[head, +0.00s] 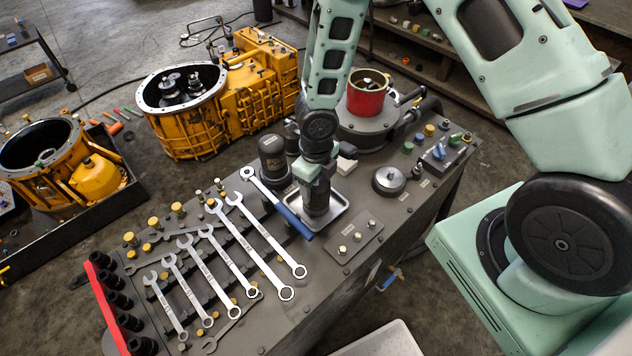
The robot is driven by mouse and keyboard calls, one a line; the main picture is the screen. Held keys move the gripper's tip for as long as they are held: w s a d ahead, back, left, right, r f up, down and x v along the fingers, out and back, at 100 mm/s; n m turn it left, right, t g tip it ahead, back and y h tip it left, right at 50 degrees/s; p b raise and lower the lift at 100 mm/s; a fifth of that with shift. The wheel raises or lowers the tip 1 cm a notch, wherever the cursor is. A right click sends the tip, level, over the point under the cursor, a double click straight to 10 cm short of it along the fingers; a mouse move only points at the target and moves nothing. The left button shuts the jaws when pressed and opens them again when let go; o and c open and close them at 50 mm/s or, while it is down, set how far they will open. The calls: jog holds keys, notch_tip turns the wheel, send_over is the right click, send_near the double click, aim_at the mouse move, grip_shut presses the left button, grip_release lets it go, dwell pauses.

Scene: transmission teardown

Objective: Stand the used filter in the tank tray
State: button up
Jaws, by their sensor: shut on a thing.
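The used filter (317,198) looks like a dark grey cylinder, upright in the head view near the middle of the bench. My gripper (313,178) comes down from above and is shut on its upper part. The tank tray (339,217) is a small, pale, shallow square tray directly below, and the filter's lower end is within its rim. I cannot tell whether the filter's base touches the tray floor. The fingertips are small and partly hidden by the wrist.
A dark canister (272,153) stands just left of the gripper. A blue-handled wrench (290,215) lies against the tray's left side, beside a row of wrenches (215,245). A red can (367,93) stands behind. A plate with bolts (353,238) lies in front.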

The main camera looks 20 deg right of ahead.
jog(key=o, duration=1.6)
jog(key=shift+f, duration=0.15)
notch_tip(320, 180, up, 12)
jog(key=shift+f+p, duration=0.2)
jog(key=shift+p, duration=0.6)
jog(key=s+a+r+m, duration=0.2)
jog(key=s+r+m, duration=0.3)
jog(key=m, duration=0.6)
jog(key=s+a+r+m, duration=0.2)
jog(key=s+r+m, duration=0.4)
jog(key=m, duration=0.6)
jog(key=s+a+r+m, duration=0.2)
jog(key=s+r+m, duration=0.4)
jog(key=s+m, duration=0.3)
jog(key=shift+a+r+m+y, duration=0.1)
jog(key=shift+r+m+y, duration=0.05)
jog(key=shift+m, duration=0.45)
jog(key=shift+a+r+m+y, duration=0.1)
jog(key=shift+m+y, duration=0.05)
jog(key=shift+m, duration=0.45)
